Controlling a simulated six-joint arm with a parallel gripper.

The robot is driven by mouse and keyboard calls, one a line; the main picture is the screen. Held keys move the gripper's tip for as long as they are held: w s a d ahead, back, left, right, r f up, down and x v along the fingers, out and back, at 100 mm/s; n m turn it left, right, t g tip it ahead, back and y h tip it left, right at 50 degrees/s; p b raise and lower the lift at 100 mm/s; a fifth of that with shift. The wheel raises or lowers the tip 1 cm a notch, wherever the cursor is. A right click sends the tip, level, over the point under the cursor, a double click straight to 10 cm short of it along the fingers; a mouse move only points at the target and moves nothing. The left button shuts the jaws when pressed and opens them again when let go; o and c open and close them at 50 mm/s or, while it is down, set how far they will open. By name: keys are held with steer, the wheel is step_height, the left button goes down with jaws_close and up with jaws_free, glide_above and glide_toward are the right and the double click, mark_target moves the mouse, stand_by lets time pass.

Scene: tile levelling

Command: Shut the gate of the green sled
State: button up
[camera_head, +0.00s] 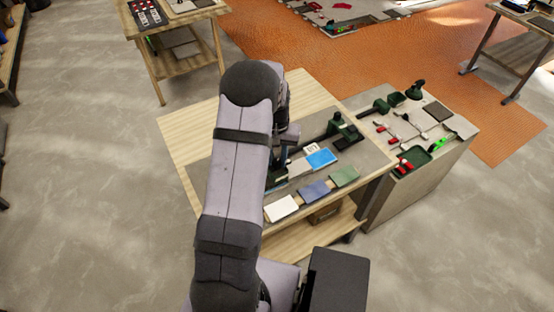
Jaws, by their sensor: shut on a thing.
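A dark green device (345,127) stands at the right end of a rail-like strip on the workbench. A second dark green part (277,176) stands at the left end of the strip, partly behind my arm. Which of them is the green sled, and how its gate stands, is too small to tell. My gripper (282,152) is low over the bench beside the left green part. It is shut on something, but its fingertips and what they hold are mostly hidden. A bright blue tile (321,159) lies to its right.
White (281,208), slate-blue (314,191) and green (344,176) tiles lie along the bench's front edge. A grey side cabinet (446,160) at the right carries a green tray (413,160) and several tools. The wooden bench's far left part (195,125) is clear.

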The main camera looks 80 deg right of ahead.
mark_target(277, 161)
steer(key=n+b, duration=0.1)
steer(key=n, duration=0.4)
steer(key=shift+n, duration=0.4)
steer(key=n, duration=0.5)
steer(key=shift+b, duration=0.4)
steer(key=shift+r+n, duration=0.1)
steer(key=shift+n, duration=0.2)
steer(key=o, duration=1)
steer(key=shift+o, duration=0.2)
steer(key=shift+r+b, duration=1.2)
steer(key=shift+r, duration=2.45)
